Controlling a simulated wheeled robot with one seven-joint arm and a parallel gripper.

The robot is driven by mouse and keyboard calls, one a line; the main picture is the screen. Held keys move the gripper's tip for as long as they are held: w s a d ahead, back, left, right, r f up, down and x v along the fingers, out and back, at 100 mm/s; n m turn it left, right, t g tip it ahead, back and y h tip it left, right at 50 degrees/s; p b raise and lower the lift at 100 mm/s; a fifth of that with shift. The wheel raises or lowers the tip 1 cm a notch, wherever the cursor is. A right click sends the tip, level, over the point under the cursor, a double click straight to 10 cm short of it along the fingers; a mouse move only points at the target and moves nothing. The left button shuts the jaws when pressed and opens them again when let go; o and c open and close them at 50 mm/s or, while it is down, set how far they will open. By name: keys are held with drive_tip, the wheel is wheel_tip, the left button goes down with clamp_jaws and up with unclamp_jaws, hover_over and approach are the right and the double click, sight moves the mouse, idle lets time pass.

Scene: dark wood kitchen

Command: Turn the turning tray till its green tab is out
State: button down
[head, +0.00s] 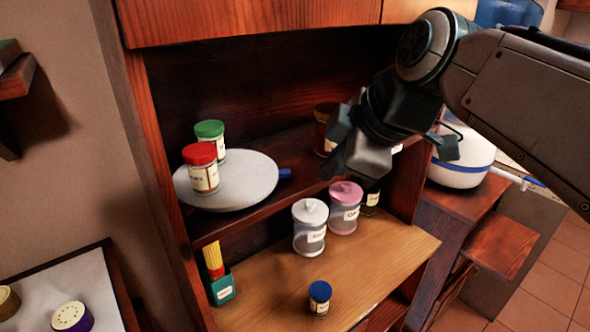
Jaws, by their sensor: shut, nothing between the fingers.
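The turning tray (250,188) is a pale grey round disc on the upper shelf of the dark wood cabinet. A blue tab (285,174) sticks out from its right edge. No green tab shows in this view. A jar with a red lid (204,177) stands on the tray's left part, and a jar with a green lid (211,134) stands behind it. My gripper (343,167) is shut and empty, to the right of the tray and apart from it in the picture.
A brown jar (325,132) is partly hidden behind my gripper. Below the upper shelf stand a grey canister (309,230), a pink-lidded canister (344,212), a blue-lidded jar (319,298) and a teal holder (223,289). A white rice cooker (462,165) stands at the right.

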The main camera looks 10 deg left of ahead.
drive_tip(key=a+r+n, duration=0.1)
drive_tip(key=p, duration=0.1)
approach(284, 183)
drive_tip(key=f, duration=0.1)
drive_tip(key=s+f, duration=0.1)
drive_tip(key=s+a+f, duration=0.1)
drive_tip(key=f, duration=0.1)
drive_tip(key=shift+s+f, duration=0.1)
drive_tip(key=shift+s, duration=0.05)
drive_tip(key=w, duration=0.1)
drive_tip(key=w+a+p, duration=0.1)
drive_tip(key=w, duration=0.1)
drive_tip(key=shift+f, duration=0.1)
drive_tip(key=shift+w+a+f+p, duration=0.1)
drive_tip(key=shift+w+a+p, duration=0.15)
drive_tip(key=shift+w+p, duration=0.25)
drive_tip(key=shift+w+b, duration=0.15)
drive_tip(key=shift+b, duration=0.25)
